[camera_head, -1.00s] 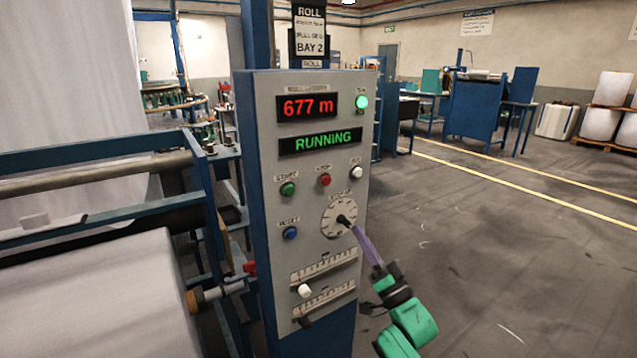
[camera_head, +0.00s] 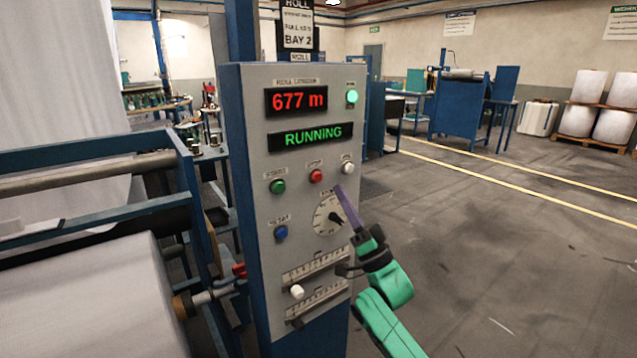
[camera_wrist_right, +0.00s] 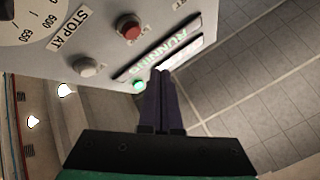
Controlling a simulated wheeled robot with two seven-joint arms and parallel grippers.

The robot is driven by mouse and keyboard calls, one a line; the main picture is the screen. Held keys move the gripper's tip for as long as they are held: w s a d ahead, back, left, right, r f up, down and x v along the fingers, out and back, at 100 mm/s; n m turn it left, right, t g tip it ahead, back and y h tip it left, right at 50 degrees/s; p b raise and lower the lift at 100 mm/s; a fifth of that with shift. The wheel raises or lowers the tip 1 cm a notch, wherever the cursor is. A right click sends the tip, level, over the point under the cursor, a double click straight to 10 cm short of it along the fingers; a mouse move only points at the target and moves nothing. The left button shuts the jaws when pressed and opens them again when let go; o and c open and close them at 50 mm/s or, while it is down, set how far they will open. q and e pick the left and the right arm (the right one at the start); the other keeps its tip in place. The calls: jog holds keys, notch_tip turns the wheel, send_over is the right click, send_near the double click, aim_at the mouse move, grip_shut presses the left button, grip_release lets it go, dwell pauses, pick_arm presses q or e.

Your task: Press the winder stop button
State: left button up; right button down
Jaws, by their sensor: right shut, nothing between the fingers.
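The red stop button (camera_head: 316,176) sits on the grey winder panel (camera_head: 250,140), between the green start button (camera_head: 278,186) and a white button (camera_head: 348,168). The red button also shows in the right wrist view (camera_wrist_right: 129,27), left of and above my fingertips. My right gripper (camera_head: 340,190) is shut and empty, its purple fingers pointing up just below the white button and right of the red one. They overlap the dial's edge in the picture. Whether they touch the panel I cannot tell. My left gripper is not in view.
The display (camera_head: 310,136) reads RUNNING, the one above (camera_head: 296,100) 677 m, and a green lamp (camera_head: 352,96) is lit. A dial (camera_head: 325,216), a blue button (camera_head: 281,232) and sliders are lower on the panel. A fabric roll (camera_head: 90,300) is at left; the floor at right is clear.

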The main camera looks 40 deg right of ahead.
aim_at(317, 177)
jog(key=shift+w+b, duration=0.75)
jog(key=shift+w, duration=1.75)
jog(key=shift+w, duration=0.45)
jog(key=shift+w+d+b, duration=0.1)
jog(key=shift+w+b, duration=0.25)
jog(key=shift+w, duration=0.05)
dwell(0.4)
jog(key=shift+s, duration=0.1)
jog(key=shift+s+p, duration=0.4)
jog(key=shift+s, duration=0.35)
